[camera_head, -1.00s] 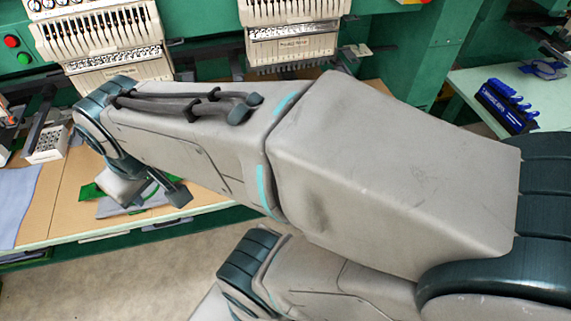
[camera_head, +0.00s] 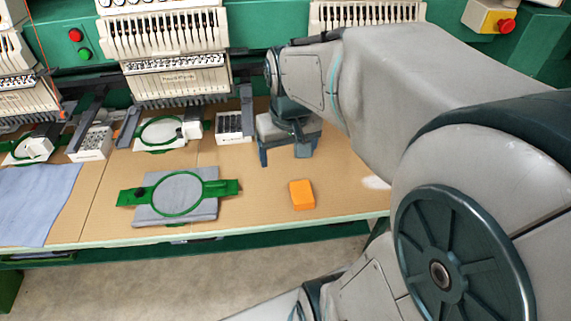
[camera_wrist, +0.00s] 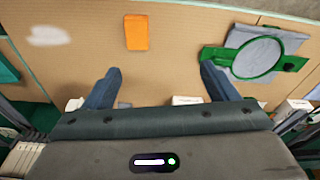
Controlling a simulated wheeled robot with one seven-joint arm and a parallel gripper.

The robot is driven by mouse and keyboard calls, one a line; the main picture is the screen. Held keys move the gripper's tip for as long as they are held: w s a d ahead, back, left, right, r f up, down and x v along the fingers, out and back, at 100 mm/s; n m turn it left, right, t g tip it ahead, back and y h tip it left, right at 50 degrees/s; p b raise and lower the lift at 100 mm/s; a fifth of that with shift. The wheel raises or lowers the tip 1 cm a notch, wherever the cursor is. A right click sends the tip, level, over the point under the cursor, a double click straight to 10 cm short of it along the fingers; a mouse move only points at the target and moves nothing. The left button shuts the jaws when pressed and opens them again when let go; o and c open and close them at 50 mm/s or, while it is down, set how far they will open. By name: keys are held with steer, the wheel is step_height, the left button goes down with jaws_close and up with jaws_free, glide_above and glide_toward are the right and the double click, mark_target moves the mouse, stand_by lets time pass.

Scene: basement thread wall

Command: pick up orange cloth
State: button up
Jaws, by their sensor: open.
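The orange cloth (camera_head: 301,195) is a small folded block lying flat on the tan table near its front edge. It also shows in the wrist view (camera_wrist: 136,32), beyond my fingertips and a little left of the middle between them. My gripper (camera_head: 289,158) hangs over the table behind the cloth in the head view, apart from it. In the wrist view its two blue-grey fingers (camera_wrist: 162,72) are wide apart with nothing between them.
A green hoop (camera_head: 180,192) with grey fabric lies left of the cloth. A blue-grey cloth (camera_head: 36,200) lies at the far left. White boxes (camera_head: 234,127) and embroidery machine heads (camera_head: 180,75) stand behind. A white patch (camera_wrist: 48,36) marks the table. Table around the orange cloth is clear.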

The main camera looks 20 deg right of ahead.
steer(key=m+g+b, duration=0.2)
steer(key=b, duration=0.2)
glide_above(302, 192)
step_height(302, 192, down, 11)
steer(key=f, duration=0.7)
steer(key=shift+w+d+f, duration=0.15)
steer(key=shift+w+f, duration=0.05)
steer(key=shift+f, duration=0.05)
steer(key=shift+s+f, duration=0.15)
steer(key=shift+f, duration=2.6)
steer(key=c, duration=1.1)
